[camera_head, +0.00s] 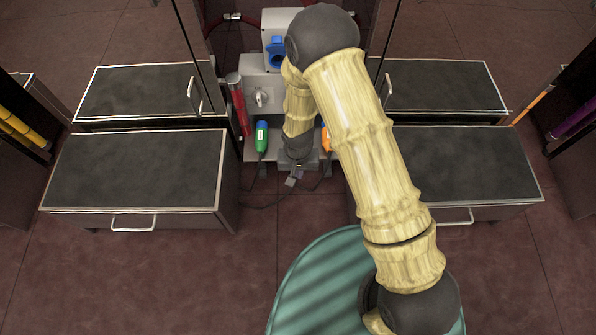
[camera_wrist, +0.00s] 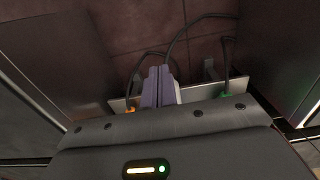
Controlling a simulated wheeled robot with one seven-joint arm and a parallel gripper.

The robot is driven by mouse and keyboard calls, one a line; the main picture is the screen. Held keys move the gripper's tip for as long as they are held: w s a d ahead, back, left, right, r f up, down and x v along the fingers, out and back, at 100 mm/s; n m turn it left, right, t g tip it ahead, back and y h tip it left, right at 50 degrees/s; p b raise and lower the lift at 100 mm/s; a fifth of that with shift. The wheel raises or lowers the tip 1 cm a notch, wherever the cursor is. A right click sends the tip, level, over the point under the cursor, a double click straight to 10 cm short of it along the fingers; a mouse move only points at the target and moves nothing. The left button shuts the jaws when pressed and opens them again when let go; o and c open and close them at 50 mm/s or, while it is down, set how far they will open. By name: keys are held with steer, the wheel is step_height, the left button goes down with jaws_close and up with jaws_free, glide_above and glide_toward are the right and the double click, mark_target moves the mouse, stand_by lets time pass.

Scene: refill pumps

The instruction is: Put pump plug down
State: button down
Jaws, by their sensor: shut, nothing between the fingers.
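A green plug with a blue end (camera_head: 261,137) stands at the left of the small grey shelf (camera_head: 251,155), with a dark cable running from it. An orange plug (camera_head: 326,140) is at the right of the shelf, partly hidden behind my arm. In the wrist view a bit of orange (camera_wrist: 131,109) and a bit of green (camera_wrist: 225,95) show at the shelf edge. My gripper (camera_head: 292,180) is between the two plugs, pointing down in front of the shelf. Its purple fingers (camera_wrist: 158,84) are together and empty, apart from both plugs.
Behind are a grey box with a round fitting (camera_head: 262,97), a blue socket (camera_head: 276,52) and a red cylinder (camera_head: 238,106). Dark-topped drawer cabinets stand left (camera_head: 135,170) and right (camera_head: 470,165). Loose cables (camera_head: 262,207) hang below the shelf. The floor in front is clear.

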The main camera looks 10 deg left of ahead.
steer(key=w+f+b, duration=0.4)
steer(key=f+b, duration=0.3)
steer(key=f, duration=0.1)
steer(key=shift+a+f, duration=0.3)
steer(key=shift+a, duration=0.15)
